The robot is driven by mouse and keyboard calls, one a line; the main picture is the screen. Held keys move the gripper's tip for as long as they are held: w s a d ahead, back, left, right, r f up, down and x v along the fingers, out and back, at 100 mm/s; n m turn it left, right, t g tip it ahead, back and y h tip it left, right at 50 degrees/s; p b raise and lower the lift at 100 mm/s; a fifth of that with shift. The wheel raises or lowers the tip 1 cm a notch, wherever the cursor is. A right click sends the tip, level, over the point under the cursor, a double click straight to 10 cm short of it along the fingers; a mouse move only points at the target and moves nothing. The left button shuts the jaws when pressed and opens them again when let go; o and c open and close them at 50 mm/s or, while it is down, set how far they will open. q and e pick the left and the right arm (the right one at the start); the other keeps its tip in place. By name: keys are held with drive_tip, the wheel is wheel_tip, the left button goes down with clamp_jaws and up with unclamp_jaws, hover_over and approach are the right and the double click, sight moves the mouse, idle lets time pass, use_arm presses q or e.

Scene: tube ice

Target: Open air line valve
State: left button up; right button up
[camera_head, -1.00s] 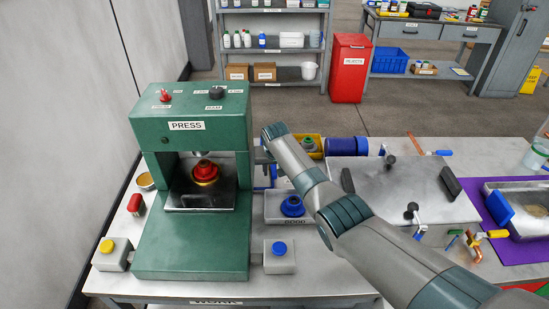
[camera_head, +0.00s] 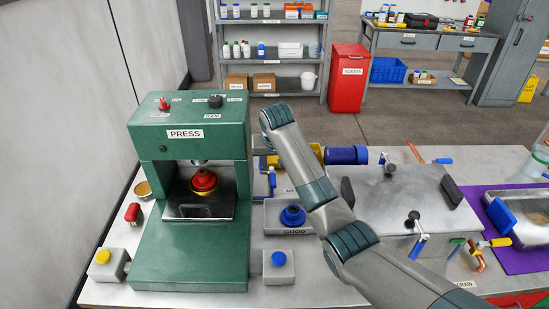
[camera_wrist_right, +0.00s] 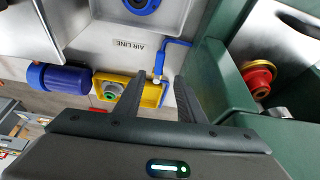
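The air line valve (camera_wrist_right: 158,77) shows in the right wrist view as a small pale fitting on a blue pipe (camera_wrist_right: 174,43), below a plate marked AIR LINE (camera_wrist_right: 130,43). My right gripper (camera_wrist_right: 160,80) is open, with its two dark fingers apart and the valve in the gap between them in the picture. Contact cannot be told. In the head view the blue pipe (camera_head: 271,180) shows in part beside the press (camera_head: 190,135), and my right arm hides much of that area. My left gripper is in neither view.
The green press, with a red part (camera_head: 204,180) in it, stands close beside my right gripper. A blue part (camera_head: 292,215) sits on the GOOD plate (camera_head: 270,220).

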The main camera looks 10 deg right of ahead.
drive_tip(key=shift+b+v, duration=0.45)
drive_tip(key=shift+v, duration=2.2)
drive_tip(key=shift+c, duration=0.6)
